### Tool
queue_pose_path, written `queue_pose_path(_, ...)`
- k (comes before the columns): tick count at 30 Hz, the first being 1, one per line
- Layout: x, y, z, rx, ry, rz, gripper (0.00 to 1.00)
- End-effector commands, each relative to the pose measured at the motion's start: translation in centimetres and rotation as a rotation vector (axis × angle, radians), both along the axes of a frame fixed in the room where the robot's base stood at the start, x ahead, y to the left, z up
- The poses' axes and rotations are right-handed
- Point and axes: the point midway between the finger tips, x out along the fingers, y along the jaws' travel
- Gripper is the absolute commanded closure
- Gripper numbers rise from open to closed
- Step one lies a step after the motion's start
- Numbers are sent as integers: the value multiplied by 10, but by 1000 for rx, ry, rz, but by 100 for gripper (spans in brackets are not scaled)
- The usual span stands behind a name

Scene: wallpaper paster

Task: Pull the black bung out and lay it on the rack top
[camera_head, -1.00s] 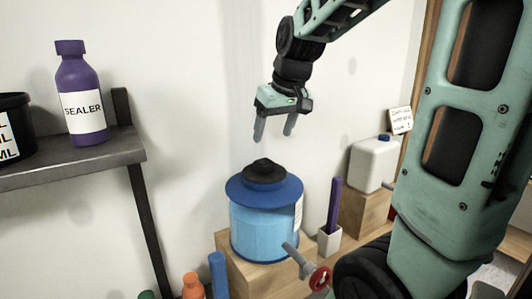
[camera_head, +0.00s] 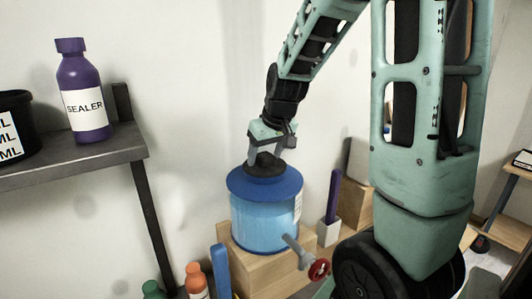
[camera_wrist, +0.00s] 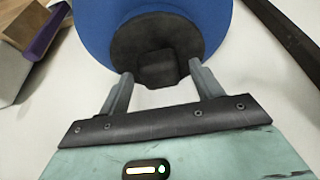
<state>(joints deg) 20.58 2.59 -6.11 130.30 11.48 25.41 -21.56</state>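The black bung (camera_head: 265,166) sits in the top of the blue drum (camera_head: 265,215), which stands on a wooden block. In the wrist view the bung (camera_wrist: 160,62) shows a wide round base and a raised knob, against the blue lid (camera_wrist: 218,22). My gripper (camera_head: 264,158) is over the bung, fingers pointing down. In the wrist view my gripper (camera_wrist: 160,82) is open, one finger on each side of the knob, with gaps showing. The grey rack top (camera_head: 70,157) is at the left, with free metal near its front edge.
A purple sealer bottle (camera_head: 83,92) and a black tub (camera_head: 14,127) stand on the rack. A tap with a red handle (camera_head: 319,270) sticks out from the drum.

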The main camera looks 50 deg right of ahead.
Motion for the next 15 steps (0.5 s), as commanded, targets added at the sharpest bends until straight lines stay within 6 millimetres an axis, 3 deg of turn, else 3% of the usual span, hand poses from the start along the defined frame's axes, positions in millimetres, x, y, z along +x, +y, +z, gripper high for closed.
queue_pose_path(1,0,0,0,0,0,0,49)
queue_pose_path(5,0,0,0,0,0,0,84)
queue_pose_path(6,0,0,0,0,0,0,84)
queue_pose_path(7,0,0,0,0,0,0,64)
queue_pose_path(9,0,0,0,0,0,0,84)
queue_pose_path(15,0,0,2,0,-1,0,86)
